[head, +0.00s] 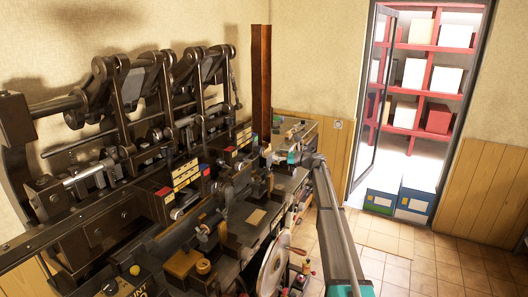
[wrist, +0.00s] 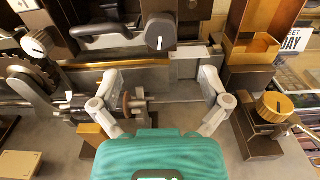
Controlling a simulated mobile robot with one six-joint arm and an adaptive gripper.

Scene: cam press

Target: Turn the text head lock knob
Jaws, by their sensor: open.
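My gripper (wrist: 160,82) is open and empty in the wrist view, its two grey fingers spread wide. A dark round knob (wrist: 160,32) with a white pointer line is just beyond the fingertips, near the middle of the gap and apart from both fingers. A gold knob (wrist: 277,107) on a dark block is to the right of the right finger. A white-faced knob (wrist: 38,43) is at upper left. No label shows which is the text head lock knob. In the head view, my gripper (head: 281,158) is at the far end of the machine bench; its fingers are too small to make out.
In the head view, a brown post (head: 261,85) rises behind the bench. Tiled floor (head: 400,262) is free at right.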

